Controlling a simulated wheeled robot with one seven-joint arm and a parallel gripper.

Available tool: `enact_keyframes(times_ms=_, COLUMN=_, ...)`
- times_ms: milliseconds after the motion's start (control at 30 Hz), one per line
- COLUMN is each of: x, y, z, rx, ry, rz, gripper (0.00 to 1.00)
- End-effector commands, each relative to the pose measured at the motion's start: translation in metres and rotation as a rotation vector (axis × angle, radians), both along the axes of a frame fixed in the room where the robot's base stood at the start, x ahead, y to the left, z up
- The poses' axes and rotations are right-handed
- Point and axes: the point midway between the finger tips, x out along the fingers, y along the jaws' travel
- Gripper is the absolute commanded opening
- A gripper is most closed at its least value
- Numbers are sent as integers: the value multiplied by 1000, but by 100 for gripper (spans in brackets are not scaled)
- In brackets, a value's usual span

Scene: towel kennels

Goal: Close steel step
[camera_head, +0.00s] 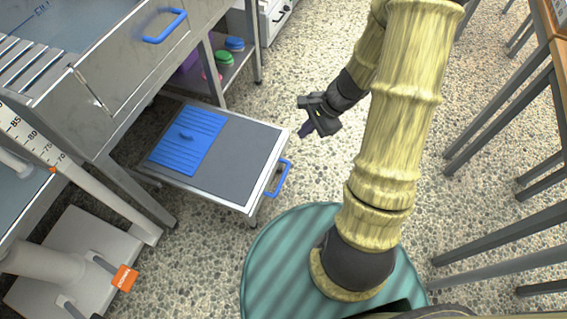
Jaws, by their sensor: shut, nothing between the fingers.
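The steel step (237,155) is a low, flat platform with a dark grey top and a pale metal rim. It stands pulled out from under the steel table at the left. A blue ribbed mat (188,142) lies on its top. A blue handle (279,179) sticks out from its right front edge. My gripper (304,131) is shut and empty, just right of the step's far right corner and apart from the handle. The back end of the step is hidden under the table.
The steel table (110,80) has a blue-handled drawer (163,27) above the step. A shelf with bowls (225,60) is behind. A white stand with an orange tag (124,278) is at lower left. Metal legs (500,110) line the right. Pebbled floor is free between.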

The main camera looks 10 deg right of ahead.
Motion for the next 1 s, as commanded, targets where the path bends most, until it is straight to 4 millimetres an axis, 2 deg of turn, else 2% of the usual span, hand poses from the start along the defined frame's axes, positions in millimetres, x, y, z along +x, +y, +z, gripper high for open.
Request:
enact_keyframes(times_ms=33, x=4, y=-4, z=-33, rx=30, ry=16, rz=-58, gripper=0)
enact_keyframes(times_ms=500, x=44, y=-42, z=-201, rx=307, ry=121, rz=-599, gripper=0)
enact_keyframes(times_ms=600, x=50, y=-51, z=-226, rx=356, ry=135, rz=-691, gripper=0)
enact_keyframes(times_ms=733, x=55, y=-58, z=-241, rx=392, ry=144, rz=-760, gripper=0)
enact_keyframes(times_ms=1000, x=56, y=-59, z=-240, rx=398, ry=147, rz=-774, gripper=0)
